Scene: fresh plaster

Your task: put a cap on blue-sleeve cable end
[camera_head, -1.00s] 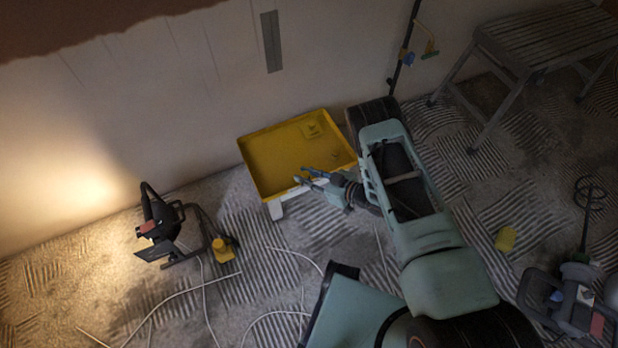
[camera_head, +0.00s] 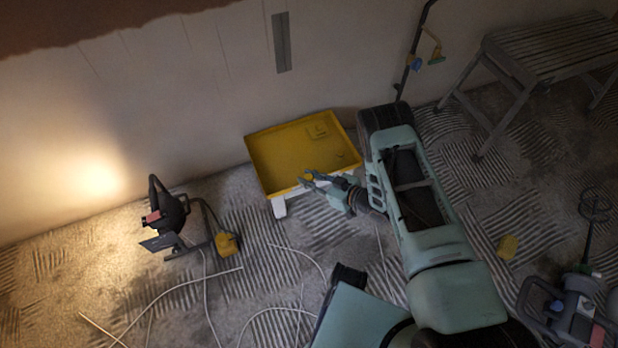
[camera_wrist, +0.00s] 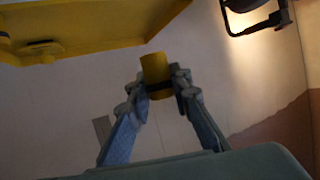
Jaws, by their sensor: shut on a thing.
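My gripper (camera_wrist: 160,88) is shut on a small yellow cylinder with a dark band, seemingly a cap (camera_wrist: 155,70), held between the fingertips in the wrist view. In the head view my gripper (camera_head: 308,179) is over the front edge of the yellow tray (camera_head: 258,172). The tray also shows at the top left of the wrist view (camera_wrist: 110,42). Several pale cables (camera_head: 190,287) lie curved on the floor left of my arm. I cannot make out a blue sleeve on any of their ends.
A work lamp (camera_head: 168,212) on a stand, with a yellow box (camera_head: 228,244) beside it, stands left of the tray. A trestle bench (camera_head: 545,50) is at the upper right. The wall is close behind the tray.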

